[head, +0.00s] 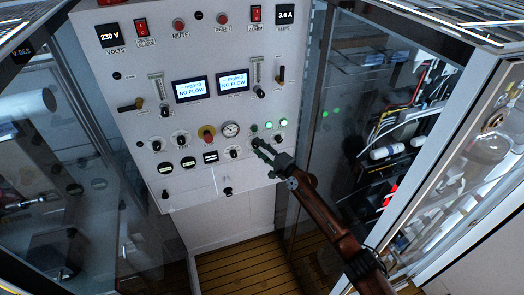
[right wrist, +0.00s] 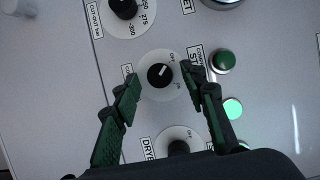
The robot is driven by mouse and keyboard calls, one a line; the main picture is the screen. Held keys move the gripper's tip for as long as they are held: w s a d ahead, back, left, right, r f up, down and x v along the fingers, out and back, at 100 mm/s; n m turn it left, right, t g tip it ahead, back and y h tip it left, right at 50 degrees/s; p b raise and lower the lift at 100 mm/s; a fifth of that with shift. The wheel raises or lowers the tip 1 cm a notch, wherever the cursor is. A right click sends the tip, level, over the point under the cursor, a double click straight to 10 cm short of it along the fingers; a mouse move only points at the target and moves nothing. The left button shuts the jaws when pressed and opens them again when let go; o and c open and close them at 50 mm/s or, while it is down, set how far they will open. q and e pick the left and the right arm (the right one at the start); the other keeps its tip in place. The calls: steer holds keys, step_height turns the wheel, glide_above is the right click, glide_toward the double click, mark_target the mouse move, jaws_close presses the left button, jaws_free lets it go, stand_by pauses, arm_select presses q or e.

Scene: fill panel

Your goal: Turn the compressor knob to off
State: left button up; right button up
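A round black knob (right wrist: 160,76) with a white pointer line sits on a pale disc marked OFF and ON in the right wrist view. Its pointer slants to the upper right; I cannot tell which mark it is set to. The label beside it is partly hidden by a finger. My right gripper (right wrist: 161,90) is open, with one fingertip on each side of the knob and visible gaps. In the head view my right gripper (head: 264,151) reaches the lower right of the white panel (head: 215,60) and hides the knob there. My left gripper is not in view.
Green buttons (right wrist: 224,61) lie just right of the knob. Another knob (right wrist: 178,148) is below it, partly behind my gripper, and a gauge knob (right wrist: 122,6) is above. A glass-fronted cabinet (head: 390,130) with cables stands right of the panel. Wooden slatted floor (head: 240,270) lies below.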

steer(key=v, duration=1.2)
steer(key=shift+a, duration=0.1)
